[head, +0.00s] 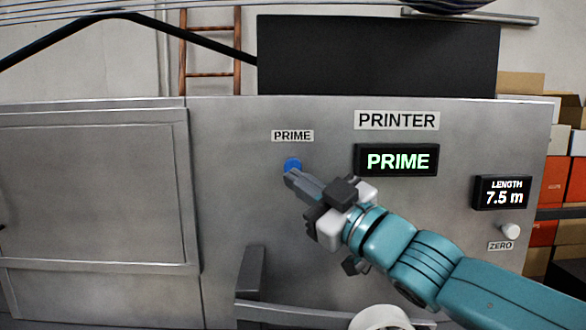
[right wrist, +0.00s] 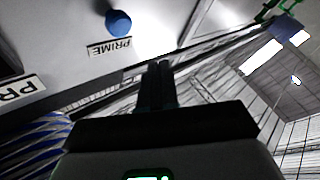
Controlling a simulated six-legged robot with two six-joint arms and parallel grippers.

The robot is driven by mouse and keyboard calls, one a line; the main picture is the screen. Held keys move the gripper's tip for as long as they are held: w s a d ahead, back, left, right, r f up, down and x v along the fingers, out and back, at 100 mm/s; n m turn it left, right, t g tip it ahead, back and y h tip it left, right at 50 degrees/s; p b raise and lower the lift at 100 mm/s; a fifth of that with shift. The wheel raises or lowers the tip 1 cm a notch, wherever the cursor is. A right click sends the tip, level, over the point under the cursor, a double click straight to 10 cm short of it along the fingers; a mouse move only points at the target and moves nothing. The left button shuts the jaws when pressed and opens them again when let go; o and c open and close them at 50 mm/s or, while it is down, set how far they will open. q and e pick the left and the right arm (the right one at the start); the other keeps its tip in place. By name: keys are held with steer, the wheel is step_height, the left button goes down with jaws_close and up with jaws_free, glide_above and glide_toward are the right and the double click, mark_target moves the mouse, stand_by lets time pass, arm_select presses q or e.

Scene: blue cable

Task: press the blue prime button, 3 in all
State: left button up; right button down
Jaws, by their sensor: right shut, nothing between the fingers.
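The blue prime button (head: 292,164) sits on the grey metal printer panel (head: 230,150), just below the PRIME label (head: 292,136). My right gripper (head: 290,174) is shut and empty, its fingertips at the lower edge of the button in the head view. I cannot tell there whether they touch it. In the right wrist view the blue button (right wrist: 118,22) stands out from the panel, to the left of the shut fingers (right wrist: 158,68), with a visible gap in the picture. The lit display (head: 397,160) reads PRIME. My left gripper is not in view.
A LENGTH display (head: 502,192) reads 7.5 m, with a white knob (head: 511,231) and a ZERO label below it. A grey rail (head: 300,312) and upright bracket (head: 251,272) stand out low on the panel. Boxes (head: 555,185) are stacked at the right.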

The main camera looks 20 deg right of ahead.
steer(key=w, duration=0.2)
steer(key=w+d+p, duration=0.1)
steer(key=w, duration=0.1)
steer(key=shift+w+d, duration=0.2)
steer(key=shift+w, duration=0.15)
stand_by(1.2)
steer(key=shift+s, duration=0.1)
stand_by(0.5)
